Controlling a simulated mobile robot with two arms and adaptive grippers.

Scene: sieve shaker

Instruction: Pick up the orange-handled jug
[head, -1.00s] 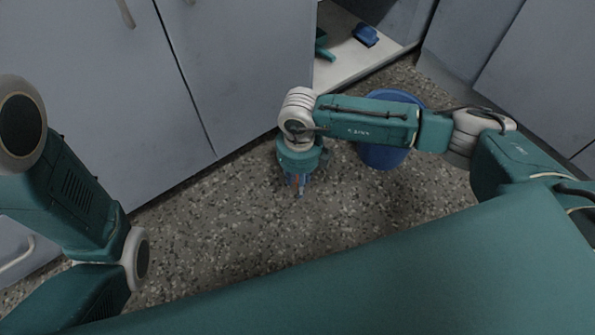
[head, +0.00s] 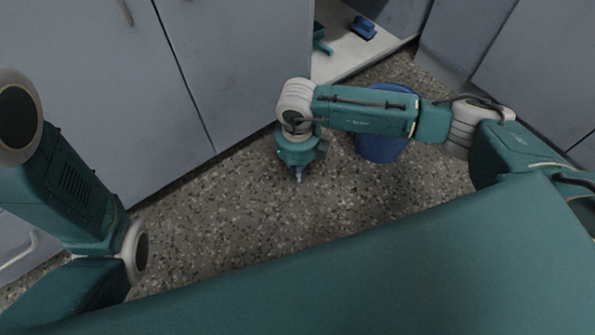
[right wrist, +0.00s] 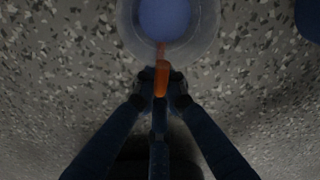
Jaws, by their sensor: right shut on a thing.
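The jug (right wrist: 208,22) shows at the top of the right wrist view as a pale, see-through round vessel, cut off by the frame's top edge. A blue area (right wrist: 165,18) shows inside it. In the head view my right gripper (head: 298,174) points down over the speckled floor, and the jug cannot be made out there. My left arm comes in at the left, but its gripper is out of view.
A blue bucket (head: 380,145) stands on the floor, partly behind my right forearm. Grey cabinets (head: 90,90) line the back. A pale shelf (head: 345,60) holds a blue object (head: 363,27) and a teal one (head: 321,38). The floor (head: 250,220) in front is clear.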

